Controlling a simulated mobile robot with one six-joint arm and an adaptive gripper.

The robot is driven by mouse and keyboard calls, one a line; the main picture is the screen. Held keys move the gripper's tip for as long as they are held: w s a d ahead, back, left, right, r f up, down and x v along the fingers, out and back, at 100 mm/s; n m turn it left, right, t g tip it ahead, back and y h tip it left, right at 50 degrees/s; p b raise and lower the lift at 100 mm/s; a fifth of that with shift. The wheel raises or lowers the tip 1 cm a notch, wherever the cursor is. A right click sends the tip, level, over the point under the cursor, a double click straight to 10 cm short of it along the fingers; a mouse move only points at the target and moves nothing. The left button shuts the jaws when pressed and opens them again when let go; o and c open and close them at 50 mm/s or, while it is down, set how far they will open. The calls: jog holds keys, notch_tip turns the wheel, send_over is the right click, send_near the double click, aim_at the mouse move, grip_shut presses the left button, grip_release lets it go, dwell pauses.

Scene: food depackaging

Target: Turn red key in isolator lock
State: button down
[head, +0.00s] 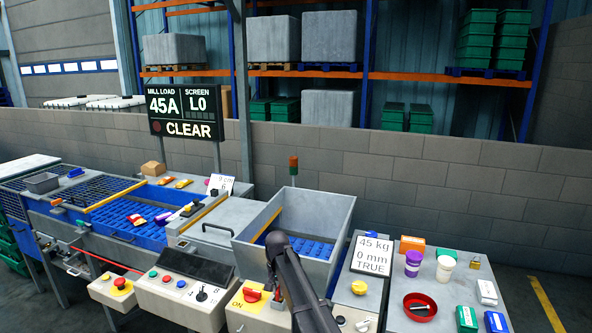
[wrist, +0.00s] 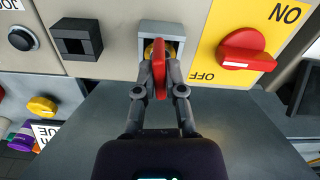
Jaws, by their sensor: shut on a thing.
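The red key (wrist: 159,70) sits in the isolator lock (wrist: 161,34), a grey square housing with a yellow ring on the panel face. My gripper (wrist: 160,84) is shut on the red key, one finger on each side of it. The red isolator handle (wrist: 246,54) is on a yellow plate to the right of the lock, marked ON and OFF. In the head view the red handle (head: 254,296) shows on the yellow plate, while my arm hides the key and the lock.
A black square socket (wrist: 77,41) and a round black button (wrist: 22,38) are left of the lock. A side table at right holds a red bowl (head: 420,305), cups and small boxes. The display board (head: 186,113) reads CLEAR.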

jog(key=shift+s+m, duration=0.1)
jog(key=shift+m, duration=0.8)
jog(key=c, duration=0.8)
grip_release()
jog(key=shift+o, duration=0.2)
jog(key=shift+r, duration=0.1)
jog(key=shift+r+p, duration=3.45)
jog(key=shift+p, duration=0.1)
